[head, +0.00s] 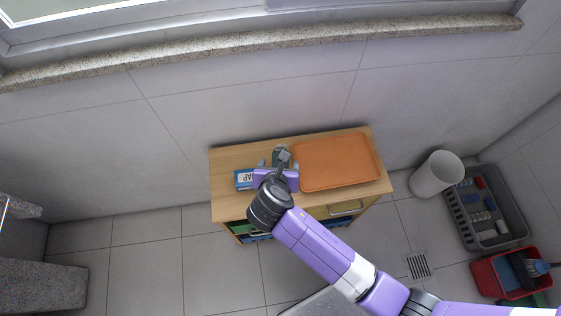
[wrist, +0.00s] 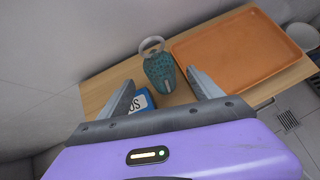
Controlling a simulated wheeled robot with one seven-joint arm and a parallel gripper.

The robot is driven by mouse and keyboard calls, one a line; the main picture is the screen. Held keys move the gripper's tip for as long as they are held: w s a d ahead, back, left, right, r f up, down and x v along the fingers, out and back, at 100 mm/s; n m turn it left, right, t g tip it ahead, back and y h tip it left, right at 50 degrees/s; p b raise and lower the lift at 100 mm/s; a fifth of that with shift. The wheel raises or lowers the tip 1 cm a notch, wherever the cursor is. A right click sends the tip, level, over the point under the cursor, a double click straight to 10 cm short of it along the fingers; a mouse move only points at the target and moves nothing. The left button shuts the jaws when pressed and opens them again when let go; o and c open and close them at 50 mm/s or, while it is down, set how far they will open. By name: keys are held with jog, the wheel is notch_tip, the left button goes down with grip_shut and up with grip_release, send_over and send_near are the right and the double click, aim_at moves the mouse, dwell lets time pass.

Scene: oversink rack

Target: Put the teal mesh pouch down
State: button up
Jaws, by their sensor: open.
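The teal mesh pouch (wrist: 160,71) with a pale ring at its top rests on the wooden top of a small cabinet, just left of the orange tray (wrist: 240,46). In the head view the pouch (head: 281,151) is partly hidden by my gripper and arm. My gripper (wrist: 163,88) is open, with one finger on each side of the pouch's near end. The fingers look apart from it, and nothing is held. In the head view my gripper (head: 279,166) is over the cabinet's left half.
A blue-and-white box (head: 243,180) lies left of my gripper, close to the left finger. The orange tray (head: 335,161) fills the cabinet's right side. The bare wood (head: 228,160) at the far left is free. A white bin (head: 436,174) and a grey crate (head: 487,214) stand right.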

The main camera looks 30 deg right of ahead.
jog(key=x, duration=0.7)
jog(key=shift+f, duration=0.2)
grip_shut()
jog(key=shift+r, duration=0.1)
